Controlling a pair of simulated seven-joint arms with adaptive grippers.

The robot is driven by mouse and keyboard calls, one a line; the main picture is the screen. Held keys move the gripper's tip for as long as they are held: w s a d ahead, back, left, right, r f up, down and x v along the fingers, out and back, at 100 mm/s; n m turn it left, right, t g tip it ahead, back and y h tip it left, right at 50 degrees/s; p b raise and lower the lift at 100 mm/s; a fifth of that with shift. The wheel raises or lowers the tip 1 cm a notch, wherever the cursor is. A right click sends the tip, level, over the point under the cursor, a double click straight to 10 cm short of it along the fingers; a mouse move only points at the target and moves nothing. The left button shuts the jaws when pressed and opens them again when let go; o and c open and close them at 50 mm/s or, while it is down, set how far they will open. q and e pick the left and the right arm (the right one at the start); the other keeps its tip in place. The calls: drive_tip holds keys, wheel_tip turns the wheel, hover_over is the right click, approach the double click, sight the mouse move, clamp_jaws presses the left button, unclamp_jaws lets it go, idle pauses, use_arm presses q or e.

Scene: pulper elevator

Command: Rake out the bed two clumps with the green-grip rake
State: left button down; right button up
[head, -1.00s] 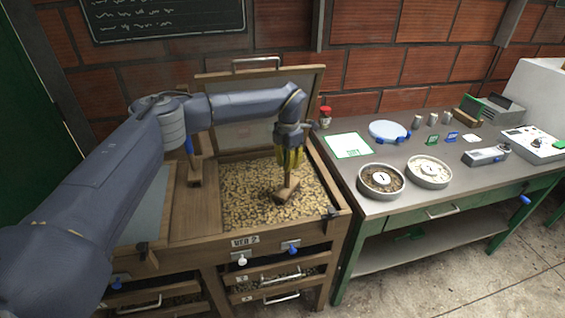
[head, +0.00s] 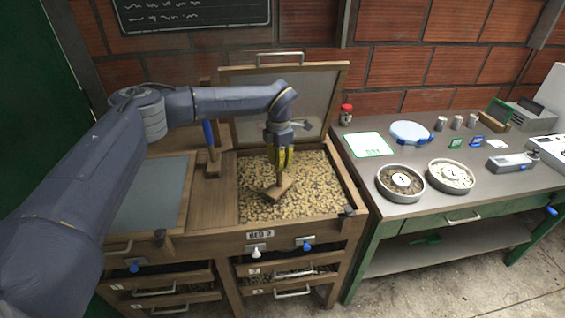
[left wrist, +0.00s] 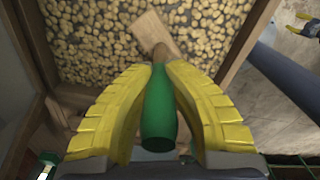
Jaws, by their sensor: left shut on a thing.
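My left gripper (head: 280,160) is shut on the green grip (left wrist: 160,105) of a rake, which stands between the yellow fingers in the left wrist view. The rake's wooden head (head: 278,190) is down at the surface of the beans in bed two (head: 310,200), left of the bed's middle. The head also shows in the left wrist view (left wrist: 152,33) against the beans. I cannot pick out separate clumps among the tan beans. Yellow fingertips of what looks like my right gripper (left wrist: 303,23) show at that view's top right corner, too small to judge.
The bed's mesh lid (head: 300,105) stands open behind it. A blue-handled tool (head: 210,145) stands on the wood to the left, beside a covered bed (head: 150,195). A table (head: 390,225) to the right carries two round trays (head: 400,182) and small items.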

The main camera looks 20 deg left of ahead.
use_arm(q)
wheel_tip(320, 180, up, 3)
drive_tip(key=shift+r, duration=2.75)
